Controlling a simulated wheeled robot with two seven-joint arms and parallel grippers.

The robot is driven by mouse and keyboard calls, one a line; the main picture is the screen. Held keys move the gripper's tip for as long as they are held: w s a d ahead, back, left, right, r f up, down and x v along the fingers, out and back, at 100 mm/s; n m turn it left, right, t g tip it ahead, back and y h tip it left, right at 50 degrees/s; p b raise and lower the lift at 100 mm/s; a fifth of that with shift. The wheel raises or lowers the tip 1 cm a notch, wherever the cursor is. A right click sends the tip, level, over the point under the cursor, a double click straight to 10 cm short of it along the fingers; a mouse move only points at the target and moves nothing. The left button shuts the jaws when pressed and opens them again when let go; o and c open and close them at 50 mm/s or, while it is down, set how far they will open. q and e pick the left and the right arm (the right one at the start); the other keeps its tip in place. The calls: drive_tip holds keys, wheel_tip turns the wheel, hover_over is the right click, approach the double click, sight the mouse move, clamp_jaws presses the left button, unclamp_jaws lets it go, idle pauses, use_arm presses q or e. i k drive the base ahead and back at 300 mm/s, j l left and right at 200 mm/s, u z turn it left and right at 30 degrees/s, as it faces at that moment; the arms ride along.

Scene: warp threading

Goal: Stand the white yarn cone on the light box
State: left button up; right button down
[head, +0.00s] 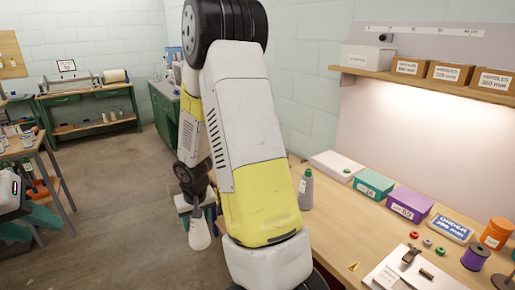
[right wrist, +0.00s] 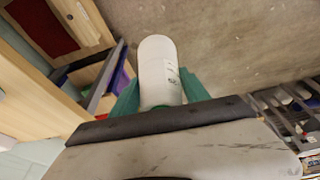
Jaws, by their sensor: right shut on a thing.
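The white yarn cone (head: 199,237) hangs below my right gripper (head: 195,208), left of the bench and above the floor. In the right wrist view the cone (right wrist: 158,68) sits between the teal fingers of my right gripper (right wrist: 159,100), which is shut on it.
The wooden bench (head: 335,222) holds a grey bottle (head: 306,190), a teal box (head: 374,184), a purple box (head: 410,203) and a pale board (head: 385,272) with small tools. A shelf (head: 424,78) with boxes hangs above. My right arm hides the bench's left part.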

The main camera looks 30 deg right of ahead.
sight(334, 160)
drive_tip(key=i+j+z, duration=0.15)
drive_tip(key=i, duration=0.25)
drive_tip(key=i+j+z, duration=0.2)
drive_tip(key=i, duration=0.2)
drive_tip(key=i+j+z, duration=0.15)
drive_tip(key=i, duration=0.2)
drive_tip(key=i+l, duration=0.05)
drive_tip(key=l, duration=0.05)
